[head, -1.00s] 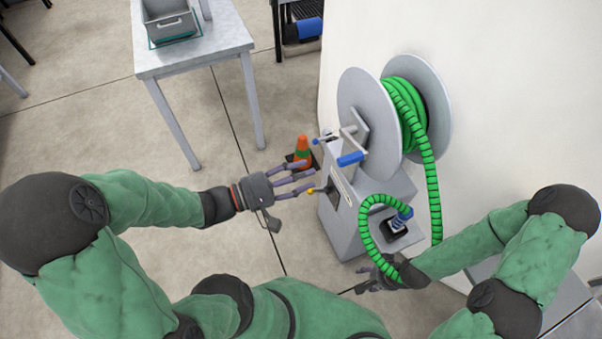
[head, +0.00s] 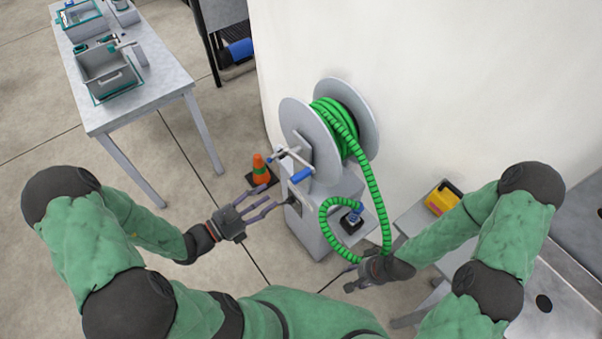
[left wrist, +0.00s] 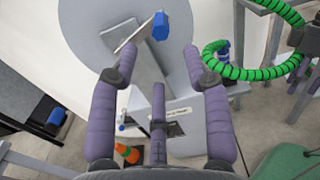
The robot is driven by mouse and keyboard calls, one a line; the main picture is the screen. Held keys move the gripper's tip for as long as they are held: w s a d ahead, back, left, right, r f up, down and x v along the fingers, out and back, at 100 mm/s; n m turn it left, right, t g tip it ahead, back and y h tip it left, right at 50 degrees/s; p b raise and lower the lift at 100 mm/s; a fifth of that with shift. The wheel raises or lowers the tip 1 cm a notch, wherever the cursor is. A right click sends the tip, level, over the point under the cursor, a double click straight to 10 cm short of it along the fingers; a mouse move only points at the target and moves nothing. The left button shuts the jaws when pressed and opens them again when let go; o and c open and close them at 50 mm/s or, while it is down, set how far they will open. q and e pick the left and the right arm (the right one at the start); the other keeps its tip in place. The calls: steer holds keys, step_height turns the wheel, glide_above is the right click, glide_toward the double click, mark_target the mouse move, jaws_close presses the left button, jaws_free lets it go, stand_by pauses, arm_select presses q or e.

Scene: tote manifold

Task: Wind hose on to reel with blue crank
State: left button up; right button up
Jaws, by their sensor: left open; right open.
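The grey hose reel (head: 300,131) stands against the white wall with green hose (head: 338,120) wound on its drum. A length of hose hangs down the right side and loops near the base. The blue crank handle (head: 300,175) is on the reel's near side; in the left wrist view the blue crank handle (left wrist: 160,27) is ahead, beyond the fingertips. My left gripper (head: 264,198) is open and empty, just left of the reel's stand and below the crank. My right gripper (head: 352,278) is open near the hose's low loop; whether it touches the hose is unclear.
An orange cone (head: 261,172) stands on the floor left of the reel. A grey table (head: 160,83) with bins is at the upper left. A yellow box (head: 441,199) sits on a low grey surface at the right.

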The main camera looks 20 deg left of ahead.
mark_target(292, 181)
arm_select(q)
steer(key=shift+b+x, duration=1.1)
steer(key=shift+x, duration=4.3)
jaws_close()
